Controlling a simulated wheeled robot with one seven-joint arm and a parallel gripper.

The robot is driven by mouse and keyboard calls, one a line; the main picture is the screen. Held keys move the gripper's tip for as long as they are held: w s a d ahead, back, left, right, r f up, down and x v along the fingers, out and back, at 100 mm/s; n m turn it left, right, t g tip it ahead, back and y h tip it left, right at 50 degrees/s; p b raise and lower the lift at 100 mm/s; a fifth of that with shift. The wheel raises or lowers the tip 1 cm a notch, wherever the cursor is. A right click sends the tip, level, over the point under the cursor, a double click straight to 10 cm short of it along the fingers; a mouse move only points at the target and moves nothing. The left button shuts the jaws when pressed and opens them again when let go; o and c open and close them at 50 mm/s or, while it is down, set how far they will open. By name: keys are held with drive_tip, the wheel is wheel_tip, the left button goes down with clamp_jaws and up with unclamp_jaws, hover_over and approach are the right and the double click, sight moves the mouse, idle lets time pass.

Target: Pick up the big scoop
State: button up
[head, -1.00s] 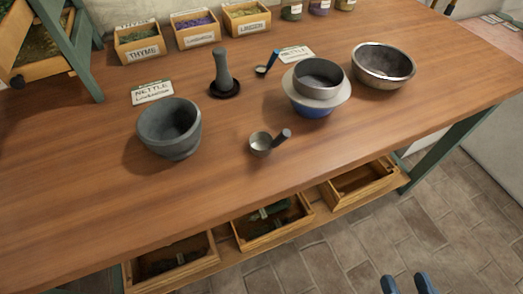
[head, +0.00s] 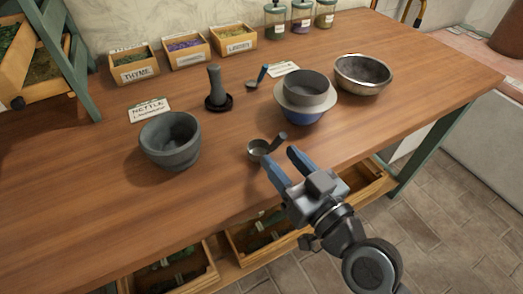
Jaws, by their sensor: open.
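The big scoop (head: 258,149) is a metal cup with a short dark handle that points up and to the right. It stands on the wooden table (head: 110,205) near the front edge. A smaller scoop (head: 254,84) with a blue handle lies farther back. My gripper (head: 281,162) has two blue fingers, spread apart and empty. In the picture its fingertips are just below and right of the big scoop's cup, close to the handle. I cannot tell whether they touch it.
A grey mortar (head: 170,140) stands to the left, and a pestle (head: 214,90) stands on a dark base behind. A blue-and-grey bowl stack (head: 304,98) and a metal bowl (head: 362,74) are to the right. Herb boxes (head: 186,54) line the back. Bare table lies in front of the mortar.

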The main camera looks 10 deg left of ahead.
sight(277, 148)
drive_tip(key=p+x, duration=0.1)
drive_tip(key=x, duration=0.1)
drive_tip(key=r+x, duration=0.1)
drive_tip(key=x, duration=0.2)
drive_tip(key=shift+w+d+p, duration=0.15)
drive_tip(key=shift+w+p, duration=0.05)
drive_tip(key=shift+p, duration=0.2)
drive_tip(key=shift+w+a+f, duration=0.1)
drive_tip(key=shift+w+a, duration=0.2)
drive_tip(key=shift+w, duration=0.05)
clamp_jaws()
